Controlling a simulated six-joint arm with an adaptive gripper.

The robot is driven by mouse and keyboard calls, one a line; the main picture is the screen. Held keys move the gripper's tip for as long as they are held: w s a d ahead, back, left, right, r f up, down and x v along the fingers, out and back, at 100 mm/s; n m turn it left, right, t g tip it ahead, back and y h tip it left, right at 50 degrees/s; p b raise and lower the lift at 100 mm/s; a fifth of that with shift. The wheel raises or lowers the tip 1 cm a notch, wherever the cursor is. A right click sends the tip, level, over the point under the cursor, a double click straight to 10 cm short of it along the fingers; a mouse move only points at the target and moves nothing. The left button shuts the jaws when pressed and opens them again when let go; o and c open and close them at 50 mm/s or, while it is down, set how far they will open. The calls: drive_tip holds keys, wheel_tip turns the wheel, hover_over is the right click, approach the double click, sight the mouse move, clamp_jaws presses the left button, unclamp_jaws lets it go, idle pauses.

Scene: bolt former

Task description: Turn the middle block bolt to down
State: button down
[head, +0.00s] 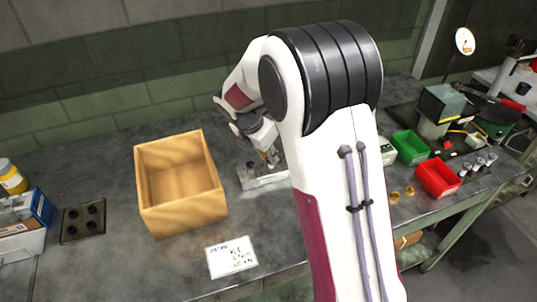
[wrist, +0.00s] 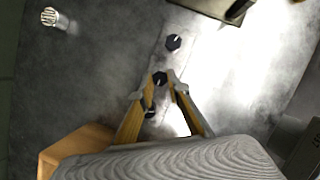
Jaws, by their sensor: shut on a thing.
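The metal block (head: 262,180) sits on the grey bench beside the wooden box, partly hidden by my arm. In the wrist view three dark bolt heads stand in a slanted row: the far bolt (wrist: 174,42) with a pale pointer mark, the middle bolt (wrist: 160,78), and the near bolt (wrist: 150,110). My gripper (wrist: 156,86) has its two yellow-sided fingers on either side of the middle bolt and is shut on it. In the head view my gripper (head: 270,157) is low over the block. The middle bolt's pointer direction is too small to tell.
An open wooden box (head: 180,215) stands left of the block. A white card (head: 231,257) lies in front. Green (head: 409,147) and red (head: 438,178) bins stand on the right, beyond my arm. Bare bench lies between box and card.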

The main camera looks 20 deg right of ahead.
drive_tip(key=shift+w+a+m+g+h, duration=0.1)
drive_tip(key=shift+m+g+h, duration=0.2)
drive_tip(key=shift+m, duration=0.7)
drive_tip(key=shift+w+m+g+h, duration=0.1)
drive_tip(key=shift+m+g, duration=0.3)
drive_tip(key=shift+m, duration=0.6)
drive_tip(key=c, duration=1.9)
unclamp_jaws()
drive_tip(key=shift+s+n, duration=0.1)
drive_tip(key=shift+n, duration=0.2)
